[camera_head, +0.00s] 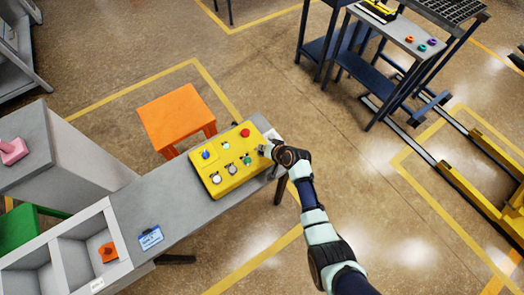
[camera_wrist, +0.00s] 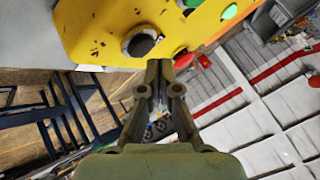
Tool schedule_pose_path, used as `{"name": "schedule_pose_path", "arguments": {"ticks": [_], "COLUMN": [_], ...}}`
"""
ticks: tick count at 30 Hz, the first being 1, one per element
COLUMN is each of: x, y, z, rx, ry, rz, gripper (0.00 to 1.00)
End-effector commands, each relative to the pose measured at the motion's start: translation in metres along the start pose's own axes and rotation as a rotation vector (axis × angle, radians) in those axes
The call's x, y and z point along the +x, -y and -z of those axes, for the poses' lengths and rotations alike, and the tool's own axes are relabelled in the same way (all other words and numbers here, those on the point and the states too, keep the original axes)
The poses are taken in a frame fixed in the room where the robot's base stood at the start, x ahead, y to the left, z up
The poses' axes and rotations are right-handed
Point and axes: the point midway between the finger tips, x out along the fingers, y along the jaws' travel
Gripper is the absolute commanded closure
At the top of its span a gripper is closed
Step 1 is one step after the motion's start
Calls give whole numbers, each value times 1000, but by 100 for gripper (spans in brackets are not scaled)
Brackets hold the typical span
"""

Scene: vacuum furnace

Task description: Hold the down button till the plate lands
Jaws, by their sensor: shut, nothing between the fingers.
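A yellow control box (camera_head: 205,172) lies on the grey bench. It carries a red button (camera_head: 245,132), a blue button (camera_head: 205,154), a green button (camera_head: 247,160) and dark round controls with pale rings, one of them near the box's front edge (camera_head: 215,178). I cannot read which one is the down button. My gripper (camera_head: 264,150) is at the box's right end, near the green button. In the wrist view my gripper (camera_wrist: 159,66) is shut and empty, its tips just below a ringed black control (camera_wrist: 142,42). Contact cannot be told. No plate can be made out.
The grey bench (camera_head: 165,200) holds a blue-and-white card (camera_head: 150,238) and bins with an orange part (camera_head: 107,252). An orange stool (camera_head: 177,118) stands behind. A blue-framed table (camera_head: 385,35) and yellow rails (camera_head: 480,180) are at right. Floor between is open.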

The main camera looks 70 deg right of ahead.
Motion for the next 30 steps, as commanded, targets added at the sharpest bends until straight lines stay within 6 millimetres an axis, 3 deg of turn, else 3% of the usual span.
{"name": "schedule_pose_path", "arguments": {"ticks": [30], "x": [8], "y": [-6], "z": [-6], "rx": [0], "ry": [0], "rz": [0], "gripper": [100]}}
